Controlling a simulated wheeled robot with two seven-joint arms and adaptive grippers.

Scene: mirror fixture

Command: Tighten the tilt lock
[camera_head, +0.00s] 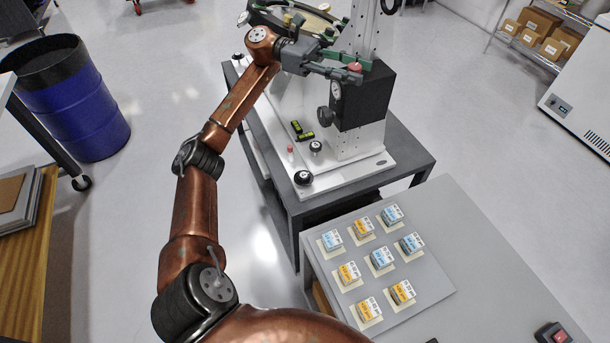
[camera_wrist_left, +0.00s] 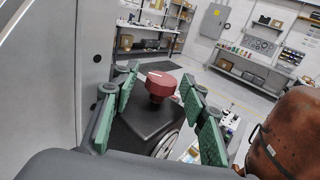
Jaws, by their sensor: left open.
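A red knob (camera_head: 355,67) stands on top of a black box (camera_head: 365,98) on the white mirror fixture (camera_head: 345,165). No label shows whether this knob is the tilt lock. My left gripper (camera_head: 357,70) is at the knob with its green fingers open. In the left wrist view the red knob (camera_wrist_left: 160,84) sits between the two spread fingers, with a visible gap on each side. A round dial (camera_head: 336,92) and a dark side knob (camera_head: 323,116) are on the box's left side. My right gripper is not in view.
A grey board (camera_head: 430,285) with several labelled blocks lies in front. A blue barrel (camera_head: 80,115) stands left.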

